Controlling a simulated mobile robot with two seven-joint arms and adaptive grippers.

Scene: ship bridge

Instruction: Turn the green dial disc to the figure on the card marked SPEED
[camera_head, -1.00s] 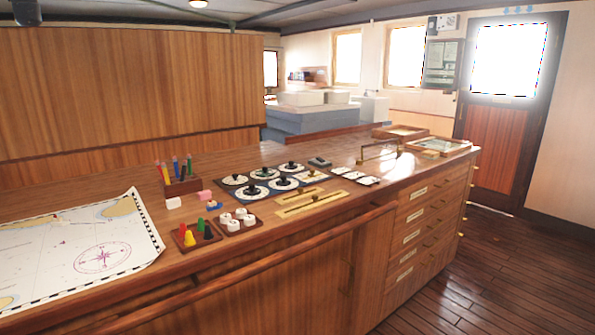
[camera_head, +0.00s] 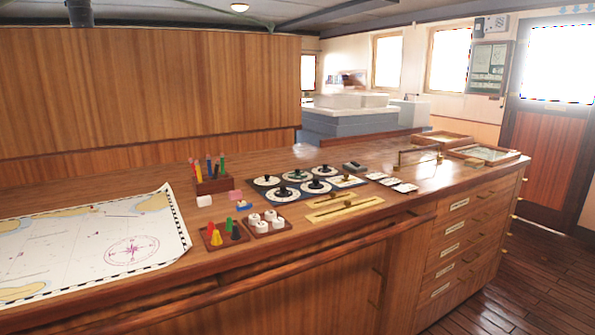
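A dark dial panel (camera_head: 300,200) lies on the wooden counter, right of the chart. It carries several pale round dials with black knobs, among them a back middle dial (camera_head: 294,176), a front left dial (camera_head: 283,196) and a front middle dial (camera_head: 315,188). The colours are too small to tell surely which disc is green. Several white cards (camera_head: 404,188) lie right of the panel; their writing is unreadable, so I cannot tell which is marked SPEED. Neither of my grippers is in view.
A pencil holder (camera_head: 213,186), a tray of coloured pegs (camera_head: 224,242), a tray of white round pieces (camera_head: 265,233) and a brass rule (camera_head: 343,211) surround the panel. A chart (camera_head: 85,245) covers the counter's left. Drawers (camera_head: 455,230) front the right end; floor lies beyond.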

